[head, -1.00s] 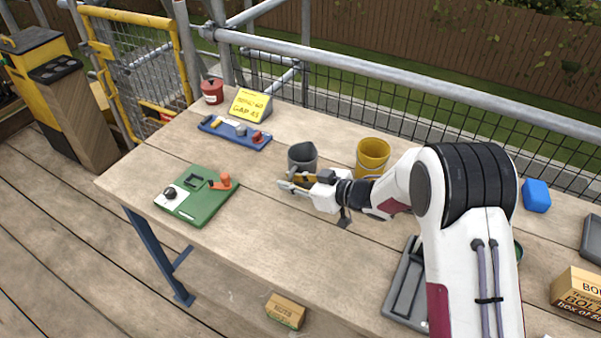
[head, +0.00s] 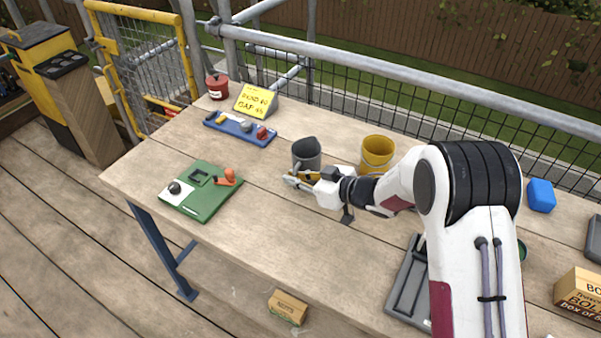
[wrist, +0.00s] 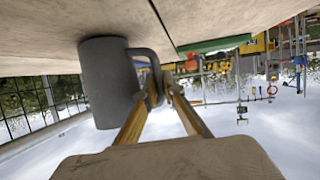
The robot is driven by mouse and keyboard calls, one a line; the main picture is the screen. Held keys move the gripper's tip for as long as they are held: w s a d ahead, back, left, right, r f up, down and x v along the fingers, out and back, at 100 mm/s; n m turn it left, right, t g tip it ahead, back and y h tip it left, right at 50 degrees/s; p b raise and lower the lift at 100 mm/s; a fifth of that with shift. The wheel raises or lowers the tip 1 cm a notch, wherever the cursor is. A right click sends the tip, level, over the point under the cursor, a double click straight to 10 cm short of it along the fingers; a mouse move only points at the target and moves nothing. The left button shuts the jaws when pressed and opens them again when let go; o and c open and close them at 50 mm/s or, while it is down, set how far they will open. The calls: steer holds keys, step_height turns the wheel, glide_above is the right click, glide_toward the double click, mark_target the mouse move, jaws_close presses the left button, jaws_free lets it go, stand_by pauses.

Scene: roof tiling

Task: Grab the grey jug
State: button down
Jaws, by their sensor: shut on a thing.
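The grey jug (head: 306,153) stands upright on the wooden table in the head view, just behind my gripper (head: 291,179). In the wrist view, which is upside down, the jug (wrist: 106,82) shows its plain grey side and its handle (wrist: 150,65). My gripper (wrist: 163,92) has its fingertips at the handle, shut on it. The fingertips partly hide where they touch the handle. The jug appears to rest on the tabletop.
A yellow bucket (head: 377,155) stands right of the jug. A blue tray (head: 240,129) with small items, a yellow sign (head: 256,100) and a red pot (head: 217,87) are behind left. A green board (head: 201,191) lies left. A grey tray (head: 407,286) is near my arm. The front middle tabletop is clear.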

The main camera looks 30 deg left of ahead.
steer(key=shift+r, duration=0.3)
steer(key=shift+r, duration=4.6)
steer(key=shift+r, duration=0.15)
steer(key=shift+s, duration=0.1)
